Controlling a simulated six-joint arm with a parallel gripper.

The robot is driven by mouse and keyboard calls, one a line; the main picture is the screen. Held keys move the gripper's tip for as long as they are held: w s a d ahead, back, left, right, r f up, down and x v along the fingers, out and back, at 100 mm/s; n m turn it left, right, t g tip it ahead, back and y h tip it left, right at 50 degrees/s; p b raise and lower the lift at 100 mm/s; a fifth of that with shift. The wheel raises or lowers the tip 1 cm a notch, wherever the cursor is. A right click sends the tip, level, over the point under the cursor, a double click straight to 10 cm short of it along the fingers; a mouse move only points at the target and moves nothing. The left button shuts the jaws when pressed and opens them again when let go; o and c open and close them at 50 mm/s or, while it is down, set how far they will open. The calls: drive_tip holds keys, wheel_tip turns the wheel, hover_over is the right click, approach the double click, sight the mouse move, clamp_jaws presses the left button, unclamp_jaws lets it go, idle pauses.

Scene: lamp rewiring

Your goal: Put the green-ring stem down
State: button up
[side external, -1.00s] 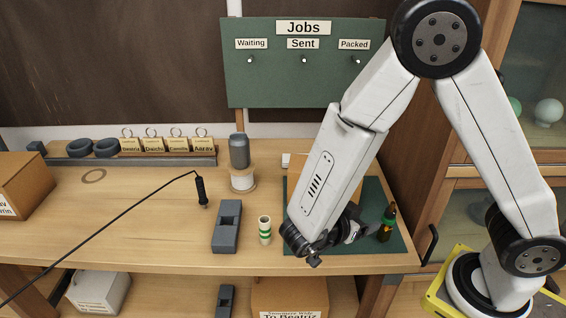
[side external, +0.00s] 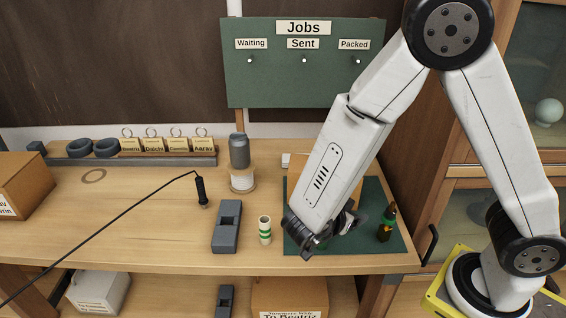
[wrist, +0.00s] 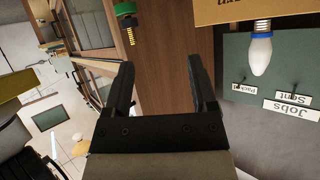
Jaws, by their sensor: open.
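The green-ring stem (side external: 386,226) stands upright on the green mat (side external: 371,243), near its right side; it is dark with a narrow tip. In the wrist view, a green ring with a brass threaded end (wrist: 128,22) shows at the upper edge, seen upside down and cut off by the frame. My gripper (side external: 360,222) is left of the stem and apart from it. In the wrist view my gripper (wrist: 159,68) is open, with nothing between its fingers.
A cream tube with green bands (side external: 265,231) stands by a grey block (side external: 227,226), left of the mat. A white bulb with a blue ring (wrist: 261,52) is near a cardboard box (wrist: 246,10).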

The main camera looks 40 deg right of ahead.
drive_tip(key=w+a+r+n+t+y, duration=0.1)
drive_tip(key=w+a+n+t+y, duration=0.1)
drive_tip(key=w+n+t+y, duration=0.75)
drive_tip(key=s+d+n+g+y, duration=0.2)
drive_tip(key=s+n+g+y, duration=0.1)
drive_tip(key=s+n+g, duration=0.4)
drive_tip(key=s+n, duration=0.2)
drive_tip(key=shift+s+r, duration=0.3)
drive_tip(key=shift+r, duration=0.05)
